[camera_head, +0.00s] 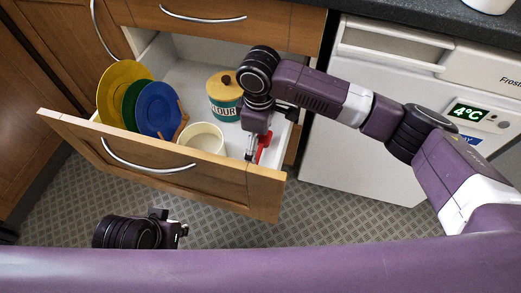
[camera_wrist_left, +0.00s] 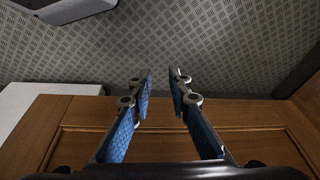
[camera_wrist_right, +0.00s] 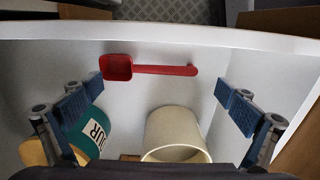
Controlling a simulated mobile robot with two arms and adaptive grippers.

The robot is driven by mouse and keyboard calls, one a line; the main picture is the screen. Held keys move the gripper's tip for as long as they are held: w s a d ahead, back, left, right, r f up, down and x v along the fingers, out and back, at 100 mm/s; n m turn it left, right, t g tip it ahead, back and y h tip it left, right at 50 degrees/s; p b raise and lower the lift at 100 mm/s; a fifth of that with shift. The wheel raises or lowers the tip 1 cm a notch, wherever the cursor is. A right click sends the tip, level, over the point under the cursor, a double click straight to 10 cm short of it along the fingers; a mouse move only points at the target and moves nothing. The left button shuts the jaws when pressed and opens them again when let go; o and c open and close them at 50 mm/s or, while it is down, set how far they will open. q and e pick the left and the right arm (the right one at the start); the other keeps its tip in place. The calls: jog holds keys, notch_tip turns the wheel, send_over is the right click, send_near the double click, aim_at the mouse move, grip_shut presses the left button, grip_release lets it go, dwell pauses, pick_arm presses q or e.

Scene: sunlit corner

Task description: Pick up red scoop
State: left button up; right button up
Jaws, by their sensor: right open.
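The red scoop (camera_wrist_right: 160,69) lies in the open drawer, near a drawer wall in the right wrist view, with its bowl to the left and its handle to the right. In the head view it shows partly (camera_head: 264,148), behind my right gripper (camera_head: 252,152). My right gripper is open over the drawer. In the right wrist view its blue fingers (camera_wrist_right: 156,105) stand wide apart, on either side of the scoop and not touching it. My left gripper (camera_wrist_left: 161,80) is open and empty, outside the drawer above the floor.
The drawer (camera_head: 230,186) also holds a cream bowl-like container (camera_head: 205,136), a flour canister (camera_head: 224,108) and upright yellow (camera_head: 113,88), green and blue (camera_head: 158,108) plates in a rack. A white fridge (camera_head: 335,150) stands at the right. The patterned floor (camera_head: 300,215) is clear.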

aim_at(257, 158)
jog(key=f, duration=0.1)
jog(key=f+b, duration=0.1)
jog(key=f, duration=0.1)
jog(key=shift+s+a+f, duration=0.1)
jog(key=shift+a+f, duration=0.15)
jog(key=shift+a, duration=0.05)
notch_tip(257, 158, down, 3)
jog(key=shift+r+b, duration=0.2)
jog(key=shift+b, duration=0.4)
pick_arm(q)
jog(key=w+t, duration=0.1)
jog(key=w, duration=0.1)
jog(key=w+d+t, duration=0.1)
jog(key=w, duration=0.1)
jog(key=w+d+t, duration=0.1)
jog(key=w, duration=0.2)
jog(key=shift+r+h, duration=0.3)
jog(key=shift+h, duration=0.1)
pick_arm(e)
jog(key=shift+a+f, duration=0.1)
jog(key=c, duration=1)
